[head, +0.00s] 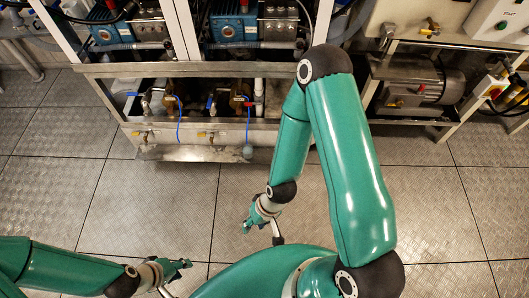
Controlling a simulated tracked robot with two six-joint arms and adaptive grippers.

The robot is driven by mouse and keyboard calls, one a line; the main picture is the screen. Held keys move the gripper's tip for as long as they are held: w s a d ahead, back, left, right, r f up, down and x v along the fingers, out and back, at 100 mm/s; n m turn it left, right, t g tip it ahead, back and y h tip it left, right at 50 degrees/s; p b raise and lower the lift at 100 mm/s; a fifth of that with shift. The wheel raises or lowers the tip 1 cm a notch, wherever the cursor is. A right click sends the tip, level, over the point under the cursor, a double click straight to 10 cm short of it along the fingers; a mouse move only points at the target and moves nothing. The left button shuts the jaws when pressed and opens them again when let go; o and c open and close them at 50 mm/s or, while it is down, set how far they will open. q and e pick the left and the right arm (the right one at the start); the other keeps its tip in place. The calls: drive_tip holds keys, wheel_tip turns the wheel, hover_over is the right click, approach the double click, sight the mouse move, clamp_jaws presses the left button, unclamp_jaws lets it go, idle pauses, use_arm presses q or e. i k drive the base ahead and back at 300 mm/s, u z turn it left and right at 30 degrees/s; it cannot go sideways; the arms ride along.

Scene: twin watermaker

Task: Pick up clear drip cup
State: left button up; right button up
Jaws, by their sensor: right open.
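A small pale grey-blue rounded thing (248,152) sits at the right end of the low metal drip ledge under the watermaker. It may be the clear drip cup, but it is too small to tell. My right gripper (249,222) is open and empty, over the floor in front of the ledge, apart from that thing and nearer to me. My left gripper (183,267) is further left and nearer to me, over bare floor. It holds nothing that I can see, and its finger gap is unclear.
The watermaker frame (130,71) holds blue pumps (228,27), valves and blue hoses above the ledge (185,153). A motor on a metal stand (415,78) is at the right. The tiled metal floor (150,205) between the ledge and me is clear.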

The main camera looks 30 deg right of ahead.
sight(247, 150)
drive_tip(key=z, duration=0.15)
drive_tip(key=i, duration=1)
drive_tip(key=u, duration=0.05)
